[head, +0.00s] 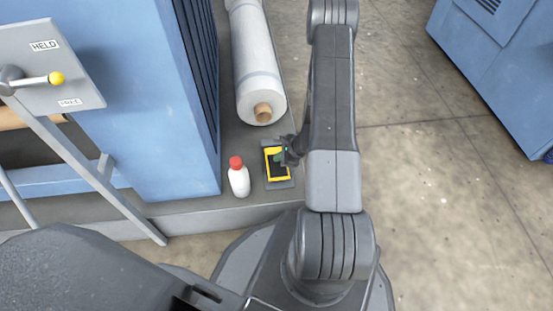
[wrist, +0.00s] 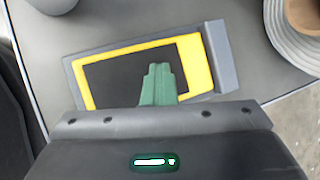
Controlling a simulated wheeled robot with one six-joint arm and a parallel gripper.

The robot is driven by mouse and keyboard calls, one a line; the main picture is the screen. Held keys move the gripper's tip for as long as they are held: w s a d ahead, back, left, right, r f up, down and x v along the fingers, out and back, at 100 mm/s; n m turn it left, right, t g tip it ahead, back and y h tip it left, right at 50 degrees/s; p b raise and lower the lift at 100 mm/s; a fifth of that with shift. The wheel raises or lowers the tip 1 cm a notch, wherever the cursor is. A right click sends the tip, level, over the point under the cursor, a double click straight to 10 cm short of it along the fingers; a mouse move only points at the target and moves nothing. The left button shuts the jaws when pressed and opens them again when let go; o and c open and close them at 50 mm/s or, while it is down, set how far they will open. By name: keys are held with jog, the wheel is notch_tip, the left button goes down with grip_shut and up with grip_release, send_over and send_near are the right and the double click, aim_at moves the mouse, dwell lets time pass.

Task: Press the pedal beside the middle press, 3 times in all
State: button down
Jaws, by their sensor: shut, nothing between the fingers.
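The pedal (head: 276,163) is a yellow-framed plate with a black middle on a grey base. It lies on the grey plinth beside the blue press (head: 160,95). It also shows in the wrist view (wrist: 195,62), with a raised grey block at its right end. My gripper (head: 284,157) is over the pedal. In the wrist view its green fingers (wrist: 158,72) are together, empty, with their tips over the black middle. I cannot tell whether they touch it or whether the pedal is pushed down. My gripper body hides the pedal's near edge.
A white bottle with a red cap (head: 239,178) stands just left of the pedal. A white roll on a brown core (head: 262,95) lies behind it. A lever panel marked HELD (head: 50,70) is at left. Another blue cabinet (head: 500,65) stands right, beyond open floor.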

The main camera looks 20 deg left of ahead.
jog(key=shift+s+f, duration=0.1)
jog(key=shift+f, duration=0.1)
jog(key=shift+r, duration=0.1)
jog(key=shift+w+a+r+p, duration=0.1)
jog(key=shift+w+r+p, duration=0.15)
jog(key=shift+r+p, duration=0.4)
jog(key=shift+w+a+r+p, duration=0.1)
jog(key=shift+w+r+p, duration=0.1)
jog(key=shift+r, duration=0.7)
jog(key=shift+w+a+r+p, duration=0.2)
jog(key=shift+r+p, duration=0.4)
jog(key=shift+r, duration=0.2)
jog(key=shift+w+a+r+p, duration=0.1)
jog(key=shift+w+r+p, duration=0.15)
jog(key=shift+r+p, duration=0.45)
jog(key=shift+w+a+r+p, duration=0.1)
jog(key=shift+w+r+p, duration=0.1)
jog(key=shift+r+p, duration=0.5)
jog(key=shift+r+b, duration=0.1)
jog(key=shift+b, duration=0.2)
jog(key=shift+s+d+f+b, duration=0.1)
jog(key=shift+s+f+b, duration=0.15)
jog(key=shift+f+b, duration=0.5)
jog(key=shift+r+p, duration=0.3)
jog(key=shift+p, duration=0.6)
jog(key=shift+f+p, duration=0.1)
jog(key=shift+p, duration=0.8)
